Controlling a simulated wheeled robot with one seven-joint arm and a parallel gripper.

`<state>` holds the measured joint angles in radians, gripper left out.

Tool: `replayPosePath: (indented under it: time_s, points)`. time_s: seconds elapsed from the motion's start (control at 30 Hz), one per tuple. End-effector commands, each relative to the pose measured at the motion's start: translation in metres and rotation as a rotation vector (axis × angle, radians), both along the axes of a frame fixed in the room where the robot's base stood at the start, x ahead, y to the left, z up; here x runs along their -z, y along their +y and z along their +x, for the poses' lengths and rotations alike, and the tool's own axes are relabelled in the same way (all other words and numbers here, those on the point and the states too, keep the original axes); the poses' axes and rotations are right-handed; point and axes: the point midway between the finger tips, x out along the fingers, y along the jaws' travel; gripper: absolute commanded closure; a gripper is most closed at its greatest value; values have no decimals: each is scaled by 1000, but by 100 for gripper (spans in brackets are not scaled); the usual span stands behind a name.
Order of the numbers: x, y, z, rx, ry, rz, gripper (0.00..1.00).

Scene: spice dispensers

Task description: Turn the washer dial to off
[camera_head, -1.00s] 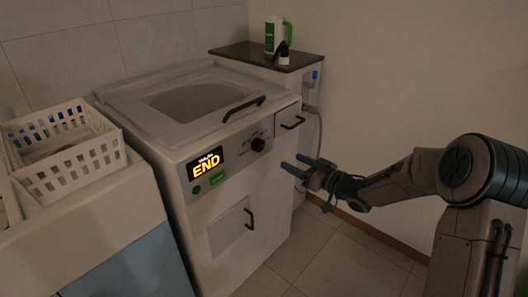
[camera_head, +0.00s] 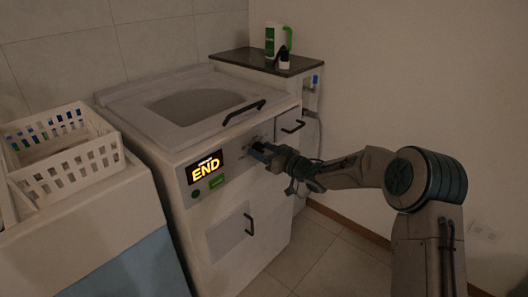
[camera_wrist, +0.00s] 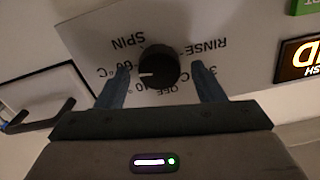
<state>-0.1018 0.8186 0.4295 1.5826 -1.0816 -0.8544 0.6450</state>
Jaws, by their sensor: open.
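The washer (camera_head: 215,215) is a white machine with an open top well and a lit panel. Its round black dial (camera_wrist: 158,66) shows in the wrist view, ringed by upside-down labels such as SPIN, RINSE, 60 °C and OFF. The white mark on the dial points left in that picture, toward the 60 °C label. OFF is printed below the dial. My gripper (camera_wrist: 159,68) is open, with one blue finger on each side of the dial; I cannot tell whether they touch it. In the head view my gripper (camera_head: 262,151) is at the panel and hides the dial.
A black lid handle (camera_head: 243,111) projects above the panel. A white basket (camera_head: 68,165) stands at left. A bottle (camera_head: 271,40) stands on the dark counter behind. Floor at right is clear.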

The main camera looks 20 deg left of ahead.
Motion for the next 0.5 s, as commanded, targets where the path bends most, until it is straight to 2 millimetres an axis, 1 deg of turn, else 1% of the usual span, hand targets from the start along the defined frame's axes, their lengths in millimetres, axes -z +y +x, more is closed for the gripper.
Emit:
replayPosePath:
  time_s: [0.1, 0.13, 0.17, 0.2, 0.27, 0.3, 0.5]
  points:
    - [0, 0, 0, 0, 0, 0, 38]
    - [0, 0, 0, 0, 0, 0, 44]
    - [0, 0, 0, 0, 0, 0, 52]
    - [0, 0, 0, 0, 0, 0, 63]
    - [0, -1, 0, 0, 0, 0, 80]
    - [0, -1, 0, 0, 0, 0, 83]
    - [0, -1, 0, 0, -6, -3, 83]
